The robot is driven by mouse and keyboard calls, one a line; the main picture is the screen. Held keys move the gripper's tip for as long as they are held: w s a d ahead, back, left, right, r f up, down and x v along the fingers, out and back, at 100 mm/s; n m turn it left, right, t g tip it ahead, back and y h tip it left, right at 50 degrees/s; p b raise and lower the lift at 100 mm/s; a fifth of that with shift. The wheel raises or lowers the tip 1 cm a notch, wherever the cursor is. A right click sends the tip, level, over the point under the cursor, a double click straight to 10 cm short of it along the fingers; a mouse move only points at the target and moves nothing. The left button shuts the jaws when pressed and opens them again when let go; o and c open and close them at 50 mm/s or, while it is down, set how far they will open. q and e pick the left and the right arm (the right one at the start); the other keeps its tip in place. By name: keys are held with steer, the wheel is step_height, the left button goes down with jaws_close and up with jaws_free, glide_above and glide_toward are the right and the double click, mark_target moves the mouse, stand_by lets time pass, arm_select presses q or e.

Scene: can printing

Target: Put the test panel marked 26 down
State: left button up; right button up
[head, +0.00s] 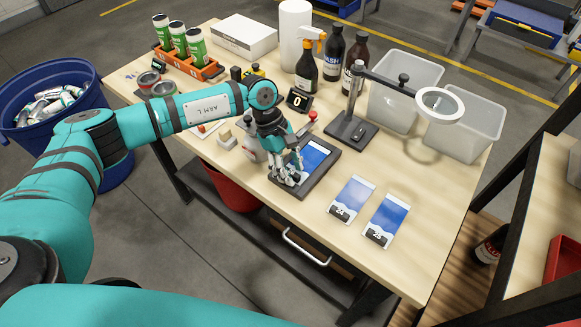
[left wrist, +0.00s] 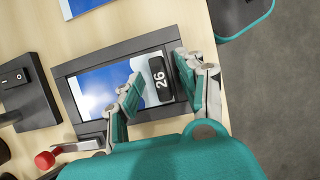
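The test panel marked 26 (left wrist: 103,86) is blue and white, with a black block bearing its number at one end. It lies in a dark, raised-edge holder (left wrist: 63,70) on the workbench. In the head view the blue part of the panel (head: 309,156) shows beyond my left gripper (head: 291,174), which hides its near end. In the left wrist view, the fingers of my left gripper (left wrist: 157,80) stand apart on either side of the black block, with small gaps visible. My right gripper is not in view.
Two similar panels (head: 354,195) (head: 390,215) lie on the bench right of the holder. A magnifier stand (head: 352,132), clear bins (head: 404,80), bottles (head: 307,72) and a small display (head: 298,100) stand behind. Bare bench (head: 440,190) lies at the right.

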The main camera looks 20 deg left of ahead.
arm_select(q)
steer(key=shift+r+p, duration=0.3)
steer(key=shift+p, duration=0.1)
steer(key=shift+r+p, duration=0.5)
steer(key=shift+p, duration=0.1)
steer(key=b+v, duration=0.4)
steer(key=v, duration=0.7)
steer(key=shift+r, duration=0.3)
